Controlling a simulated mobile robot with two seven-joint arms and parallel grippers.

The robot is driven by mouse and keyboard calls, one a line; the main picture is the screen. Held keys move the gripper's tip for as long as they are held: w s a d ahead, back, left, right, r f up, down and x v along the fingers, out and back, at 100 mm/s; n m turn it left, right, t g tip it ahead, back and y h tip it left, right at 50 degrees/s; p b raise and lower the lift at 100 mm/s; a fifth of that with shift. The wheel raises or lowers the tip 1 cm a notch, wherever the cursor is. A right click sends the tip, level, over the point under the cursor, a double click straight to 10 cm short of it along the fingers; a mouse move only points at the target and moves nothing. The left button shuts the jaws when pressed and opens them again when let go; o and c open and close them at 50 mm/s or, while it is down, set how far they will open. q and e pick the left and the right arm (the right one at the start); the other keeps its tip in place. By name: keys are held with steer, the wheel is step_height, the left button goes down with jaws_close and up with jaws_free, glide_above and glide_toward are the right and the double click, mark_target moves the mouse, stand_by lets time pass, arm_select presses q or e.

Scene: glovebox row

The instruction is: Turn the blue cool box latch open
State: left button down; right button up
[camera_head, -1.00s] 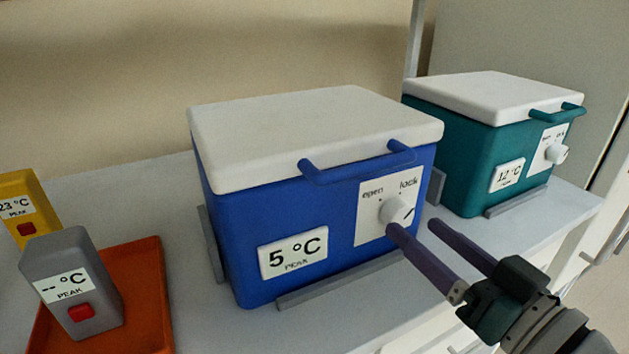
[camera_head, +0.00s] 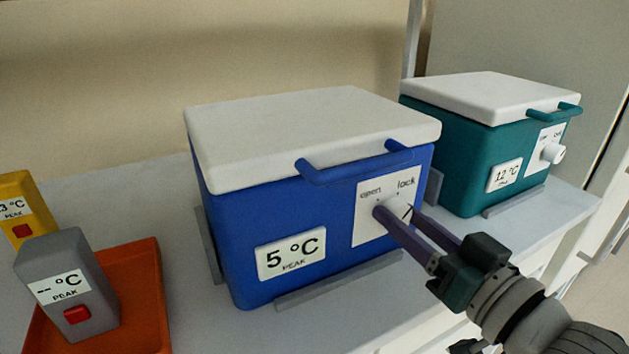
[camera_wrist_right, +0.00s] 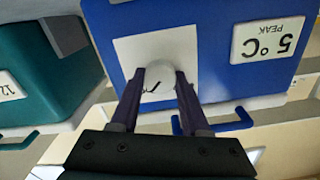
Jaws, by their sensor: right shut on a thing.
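The blue cool box (camera_head: 225,225) stands on the shelf with its white lid (camera_head: 310,125) down. Its front has a "5 °C PEAK" label and a white plate (camera_head: 367,228) marked "open" and "lock". The round white latch knob (camera_head: 397,212) sits on that plate, its dark mark pointing toward the "lock" side. My right gripper (camera_head: 396,211) is shut on the knob, one purple finger on each side. The knob (camera_wrist_right: 160,76) also shows between the fingers in the right wrist view. The fingers partly hide the knob. My left gripper is not in view.
A teal cool box (camera_head: 450,160) with its own knob stands to the right. An orange tray (camera_head: 140,290) at left carries a grey "-- °C" logger (camera_head: 85,270). A yellow logger (camera_head: 25,215) is behind it. A blue handle (camera_head: 350,172) juts out above the knob.

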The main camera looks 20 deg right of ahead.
jaws_close()
steer(key=shift+n, duration=0.3)
steer(key=n, duration=0.2)
steer(key=shift+n, duration=0.4)
steer(key=n, duration=0.9)
steer(key=shift+n, duration=0.4)
steer(key=n, duration=0.3)
steer(key=shift+n, duration=0.3)
steer(key=shift+n+b, duration=0.3)
steer(key=shift+n, duration=0.3)
